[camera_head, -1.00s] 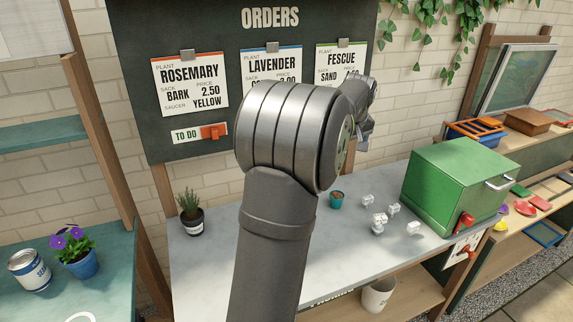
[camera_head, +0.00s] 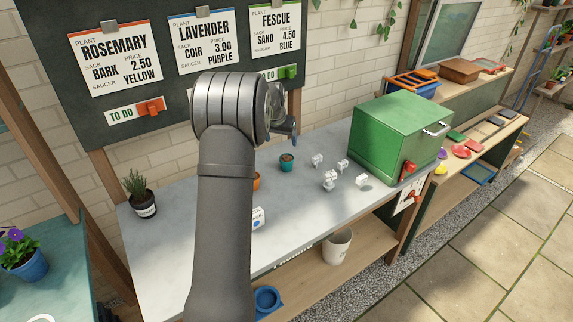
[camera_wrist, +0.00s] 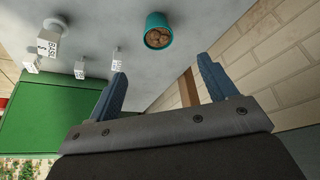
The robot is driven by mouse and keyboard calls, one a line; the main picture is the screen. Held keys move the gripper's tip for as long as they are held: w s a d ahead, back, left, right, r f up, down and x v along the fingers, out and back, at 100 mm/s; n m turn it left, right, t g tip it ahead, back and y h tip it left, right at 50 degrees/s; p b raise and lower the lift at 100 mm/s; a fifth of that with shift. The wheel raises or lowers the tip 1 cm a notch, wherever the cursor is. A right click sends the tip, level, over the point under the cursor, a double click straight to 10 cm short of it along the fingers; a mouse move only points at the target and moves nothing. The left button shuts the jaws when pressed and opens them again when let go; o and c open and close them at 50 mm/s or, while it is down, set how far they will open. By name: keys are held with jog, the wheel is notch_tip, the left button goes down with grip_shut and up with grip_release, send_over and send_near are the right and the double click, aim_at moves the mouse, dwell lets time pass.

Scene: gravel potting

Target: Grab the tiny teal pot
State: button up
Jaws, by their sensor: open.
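The tiny teal pot (camera_head: 287,162) stands on the grey bench, just right of my arm in the head view. In the wrist view the teal pot (camera_wrist: 158,32) has brown contents and lies beyond the fingertips, between their lines. My gripper (camera_wrist: 162,68) is open and empty, its two blue fingers apart. In the head view my gripper (camera_head: 293,135) is partly hidden behind my own wrist and appears above and near the teal pot, not touching it.
Several small white tagged blocks (camera_head: 330,178) stand right of the pot. A green box (camera_head: 400,135) with a red lever is beyond them. A potted rosemary (camera_head: 139,195) stands at the bench's left. An orange pot (camera_head: 257,181) is partly hidden by my arm.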

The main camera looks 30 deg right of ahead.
aim_at(286, 158)
jog(key=x, duration=1)
jog(key=shift+d+x, duration=0.2)
jog(key=shift+x, duration=2.9)
jog(key=shift+r, duration=0.1)
jog(key=c, duration=1.1)
jog(key=shift+r, duration=0.1)
